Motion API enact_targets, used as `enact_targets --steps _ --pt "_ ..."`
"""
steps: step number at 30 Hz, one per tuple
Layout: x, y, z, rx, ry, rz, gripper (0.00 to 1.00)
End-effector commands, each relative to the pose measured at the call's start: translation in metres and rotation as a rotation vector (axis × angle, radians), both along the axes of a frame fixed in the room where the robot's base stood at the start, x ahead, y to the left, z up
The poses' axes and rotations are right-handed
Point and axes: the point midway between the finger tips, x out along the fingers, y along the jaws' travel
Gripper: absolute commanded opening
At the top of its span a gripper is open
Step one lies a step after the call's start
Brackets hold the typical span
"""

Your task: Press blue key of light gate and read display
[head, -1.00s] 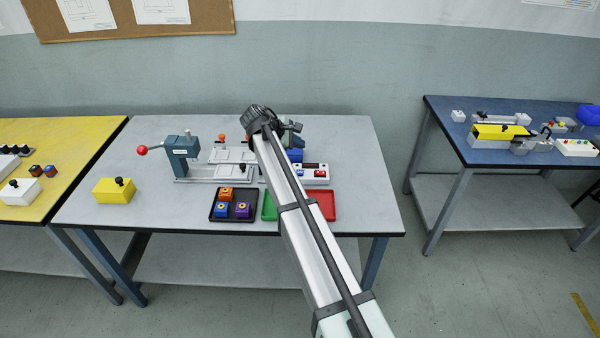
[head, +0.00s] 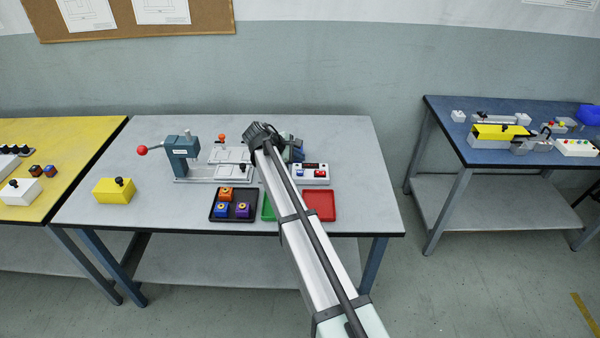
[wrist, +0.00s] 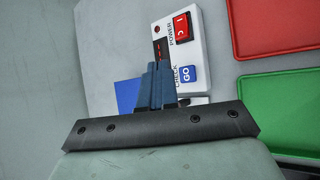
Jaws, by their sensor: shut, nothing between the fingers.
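The light gate (head: 314,174) is a white box at the back right of the grey table, right of my arm. In the wrist view its box (wrist: 198,60) carries a red power switch (wrist: 182,27), a blue key (wrist: 187,74) marked GO beside the word CHECK, and a dark display (wrist: 160,46) with small red marks that I cannot read. My gripper (wrist: 157,72) is shut and empty. Its blue fingers overlap the gate's edge in the picture, just left of the blue key, and partly hide the display. I cannot tell whether they touch the box.
A red tray (head: 320,206) and a green tray (head: 268,207) lie in front of the gate. A black tray (head: 233,219) holds several coloured blocks. A lever press (head: 183,158) and a yellow box (head: 114,191) stand left. The table's right side is clear.

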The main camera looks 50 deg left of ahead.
Motion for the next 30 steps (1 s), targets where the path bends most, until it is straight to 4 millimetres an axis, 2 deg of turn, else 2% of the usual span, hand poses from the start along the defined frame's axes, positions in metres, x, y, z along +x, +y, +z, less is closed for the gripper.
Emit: enact_targets --steps 4,10,30 --pt "0.000 0.000 -0.018 -0.002 0.001 0.001 0.00" --pt "0.000 0.000 -0.032 0.000 0.000 0.000 0.00" --pt "0.000 0.000 -0.034 0.000 0.000 0.000 0.00"
